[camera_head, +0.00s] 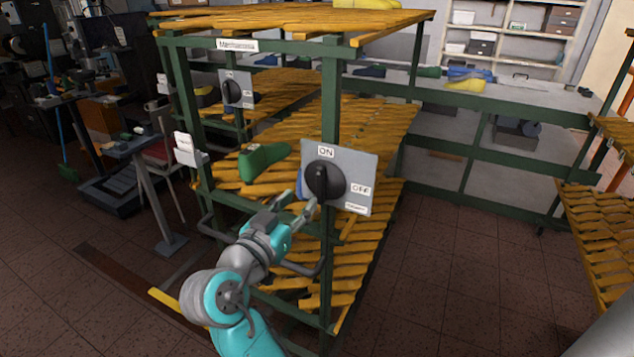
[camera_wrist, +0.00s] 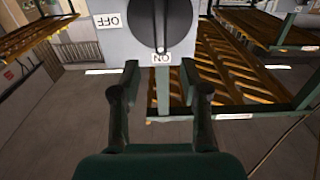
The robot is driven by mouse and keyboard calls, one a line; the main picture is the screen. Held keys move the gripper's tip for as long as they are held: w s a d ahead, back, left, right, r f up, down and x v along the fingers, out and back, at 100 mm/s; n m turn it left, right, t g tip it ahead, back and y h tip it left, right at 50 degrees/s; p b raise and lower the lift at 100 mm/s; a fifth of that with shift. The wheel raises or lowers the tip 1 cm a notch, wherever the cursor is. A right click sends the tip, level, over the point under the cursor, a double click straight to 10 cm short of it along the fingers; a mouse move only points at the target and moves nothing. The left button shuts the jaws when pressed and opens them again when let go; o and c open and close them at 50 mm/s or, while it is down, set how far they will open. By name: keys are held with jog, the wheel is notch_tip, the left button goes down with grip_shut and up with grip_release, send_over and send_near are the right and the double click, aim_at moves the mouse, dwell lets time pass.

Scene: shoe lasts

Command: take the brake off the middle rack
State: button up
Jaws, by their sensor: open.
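The brake switch is a round black knob (camera_head: 324,181) on a grey panel (camera_head: 353,170), fixed to a green post of the rack (camera_head: 331,110) in front of me. Its bar stands upright, in line with the ON label (camera_head: 325,151); the OFF label (camera_head: 360,189) is to the right. In the wrist view the panel is upside down and the knob (camera_wrist: 172,22) has a white line pointing at ON. My gripper (camera_head: 306,208) is just left of and below the knob in the head view. In the wrist view its fingers (camera_wrist: 160,94) are apart and empty, short of the knob.
The rack carries yellow slatted shelves and a green shoe last (camera_head: 264,161). A second panel with a black knob (camera_head: 232,92) is on a post further back. Another slatted rack (camera_head: 600,225) stands at the right. The floor (camera_head: 450,270) between them is clear.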

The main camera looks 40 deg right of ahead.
aim_at(319, 179)
jog(key=x, duration=1)
jog(key=shift+w+d, duration=0.15)
jog(key=shift+d, duration=0.1)
grip_shut()
